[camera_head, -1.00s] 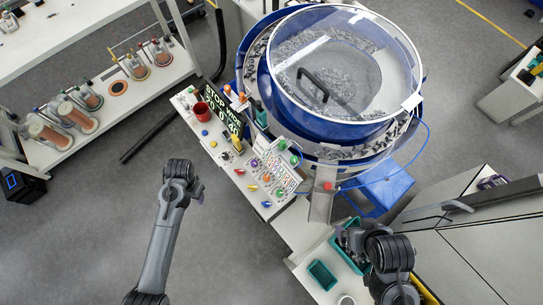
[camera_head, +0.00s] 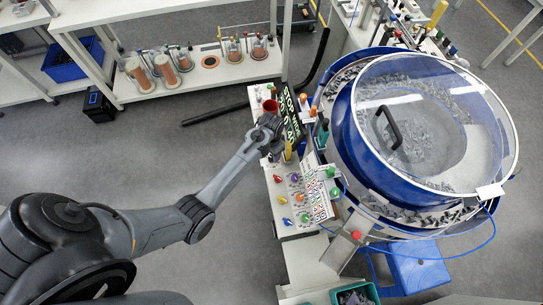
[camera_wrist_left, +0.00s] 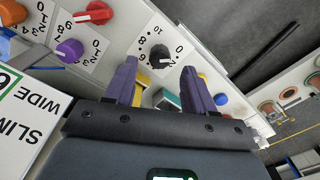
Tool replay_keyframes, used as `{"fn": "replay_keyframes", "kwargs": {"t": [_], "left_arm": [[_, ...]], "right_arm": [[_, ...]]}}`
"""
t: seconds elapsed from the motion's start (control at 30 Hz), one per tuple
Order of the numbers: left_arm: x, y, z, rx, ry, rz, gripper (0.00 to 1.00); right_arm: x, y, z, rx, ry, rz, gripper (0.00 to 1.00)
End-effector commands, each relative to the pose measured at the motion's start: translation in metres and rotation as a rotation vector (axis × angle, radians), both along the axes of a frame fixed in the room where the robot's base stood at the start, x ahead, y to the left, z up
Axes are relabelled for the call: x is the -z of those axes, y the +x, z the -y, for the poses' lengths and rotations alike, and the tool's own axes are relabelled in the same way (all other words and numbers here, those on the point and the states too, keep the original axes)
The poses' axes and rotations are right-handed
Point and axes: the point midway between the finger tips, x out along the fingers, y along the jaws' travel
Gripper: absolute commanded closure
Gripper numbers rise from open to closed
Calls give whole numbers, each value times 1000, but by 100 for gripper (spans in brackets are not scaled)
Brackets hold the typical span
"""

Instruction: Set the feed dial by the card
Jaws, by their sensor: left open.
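My left gripper (camera_head: 270,130) is over the upper part of the control panel (camera_head: 288,232). In the left wrist view its two purple-grey fingers (camera_wrist_left: 160,68) are open, with nothing between them. A black dial (camera_wrist_left: 160,55) with a numbered scale lies just beyond the fingertips, in line with the gap. Purple (camera_wrist_left: 69,50), red (camera_wrist_left: 95,12) and orange (camera_wrist_left: 10,12) dials sit to its left. I cannot read which is the feed dial. A white card (camera_wrist_left: 28,112) reading "SLIM" and "WIDE" is at the left edge, partly cut off. My right gripper is out of view.
A blue feeder bowl (camera_head: 345,150) with a clear lid stands right of the panel. A dark sign (camera_head: 290,112) and a red cup (camera_head: 270,106) are close to the left gripper. A yellow part and a teal block (camera_wrist_left: 166,99) lie under the fingers.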

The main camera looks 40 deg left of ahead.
Motion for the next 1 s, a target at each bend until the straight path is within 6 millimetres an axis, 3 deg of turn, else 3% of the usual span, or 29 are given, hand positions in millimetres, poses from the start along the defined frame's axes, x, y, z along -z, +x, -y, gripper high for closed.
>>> {"fn": "replay_keyframes", "kwargs": {"t": [0.1,0.3,0.7,1.0], "left_arm": [[17,0,0,0,-1,-1,46],[34,0,0,-1,0,0,46],[39,0,0,-1,0,1,46],[39,0,0,-1,0,1,92]], "right_arm": [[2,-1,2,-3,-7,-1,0],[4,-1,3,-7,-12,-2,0],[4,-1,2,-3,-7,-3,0],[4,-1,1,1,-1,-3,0]]}}
